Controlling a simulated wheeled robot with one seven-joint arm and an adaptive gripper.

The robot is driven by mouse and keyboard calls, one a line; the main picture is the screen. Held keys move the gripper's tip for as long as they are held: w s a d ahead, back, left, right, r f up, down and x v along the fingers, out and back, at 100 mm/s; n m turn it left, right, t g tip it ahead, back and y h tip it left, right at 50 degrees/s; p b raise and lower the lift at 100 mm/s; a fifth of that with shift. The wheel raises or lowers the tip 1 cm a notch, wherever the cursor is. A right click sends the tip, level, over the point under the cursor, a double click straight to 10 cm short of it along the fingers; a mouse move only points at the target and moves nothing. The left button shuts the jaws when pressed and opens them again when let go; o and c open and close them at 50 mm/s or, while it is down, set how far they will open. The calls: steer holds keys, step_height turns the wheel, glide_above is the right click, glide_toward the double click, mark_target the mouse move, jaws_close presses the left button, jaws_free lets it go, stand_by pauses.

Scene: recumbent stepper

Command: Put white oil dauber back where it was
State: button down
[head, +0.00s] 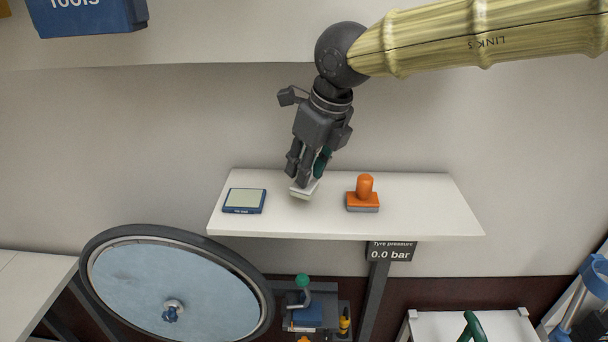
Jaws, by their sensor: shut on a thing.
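The white oil dauber (303,190) is between the fingers of my gripper (304,179). My gripper points down and is shut on it, hiding its upper part. The dauber is over the white shelf (420,215), between a blue pad and an orange stamp-like dauber. I cannot tell whether its underside touches the shelf or hangs just above it.
The blue pad with a pale top (244,200) lies to the left on the shelf. The orange dauber (364,193) stands to the right. A large wheel (170,285) is below left. A blue tools box (88,17) sits on the upper ledge.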

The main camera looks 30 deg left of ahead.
steer(key=shift+w+a+r, duration=0.1)
steer(key=shift+w+a, duration=0.05)
steer(key=shift+a, duration=0.2)
steer(key=shift+f+p, duration=0.95)
steer(key=shift+f, duration=0.9)
steer(key=c, duration=1.2)
jaws_free()
steer(key=shift+o, duration=0.2)
steer(key=b+v, duration=0.3)
steer(key=v, duration=0.9)
steer(key=shift+a, duration=0.1)
